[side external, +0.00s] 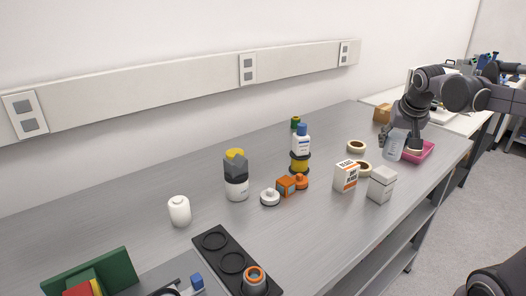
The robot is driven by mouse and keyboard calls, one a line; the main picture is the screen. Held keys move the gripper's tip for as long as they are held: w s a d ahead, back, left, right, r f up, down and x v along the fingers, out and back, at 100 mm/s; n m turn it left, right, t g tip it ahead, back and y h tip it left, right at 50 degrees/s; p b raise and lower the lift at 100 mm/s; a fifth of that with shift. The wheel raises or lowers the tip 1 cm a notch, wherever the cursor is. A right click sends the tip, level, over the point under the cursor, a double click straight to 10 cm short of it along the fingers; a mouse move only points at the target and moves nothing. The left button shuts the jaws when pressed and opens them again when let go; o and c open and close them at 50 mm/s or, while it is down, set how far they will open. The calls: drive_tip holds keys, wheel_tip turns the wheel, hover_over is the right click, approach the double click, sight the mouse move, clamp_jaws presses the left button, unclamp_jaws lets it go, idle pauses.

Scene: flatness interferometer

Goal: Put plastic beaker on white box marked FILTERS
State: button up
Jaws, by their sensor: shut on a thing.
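The plastic beaker (393,149) is translucent and pale blue, at the right part of the bench in the side external view. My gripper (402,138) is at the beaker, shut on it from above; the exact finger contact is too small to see. The beaker stands beside the pink tray; I cannot tell whether its base touches the bench. A plain white box (382,185) stands nearer the front edge, left of the beaker; its marking is not legible. Another white box with orange print (346,176) is just left of it.
The pink tray (431,151) is right of the beaker. Tape rolls (356,147) lie to the left. Several bottles, including a blue-capped one (301,140), stand mid-bench. A black holder with round recesses (222,244) is at the front. The bench behind the boxes is partly clear.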

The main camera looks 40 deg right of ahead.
sight(389, 154)
drive_tip(key=shift+w+a+f, duration=0.15)
drive_tip(key=shift+w+f, duration=0.1)
drive_tip(key=shift+f, duration=1.9)
drive_tip(key=shift+f, duration=0.15)
drive_tip(key=o, duration=0.8)
drive_tip(key=v, duration=1.2)
drive_tip(key=a+f+n+t+y, duration=0.1)
drive_tip(key=a+f+n, duration=0.2)
drive_tip(key=a, duration=0.3)
drive_tip(key=a+f+n+t+y, duration=0.1)
drive_tip(key=a+f+n+y, duration=0.1)
drive_tip(key=a+f, duration=0.4)
drive_tip(key=a+f+n+t+y, duration=0.1)
drive_tip(key=a+f+n, duration=0.4)
drive_tip(key=a, duration=0.2)
drive_tip(key=shift+w+f+y, duration=0.1)
drive_tip(key=shift+y, duration=0.2)
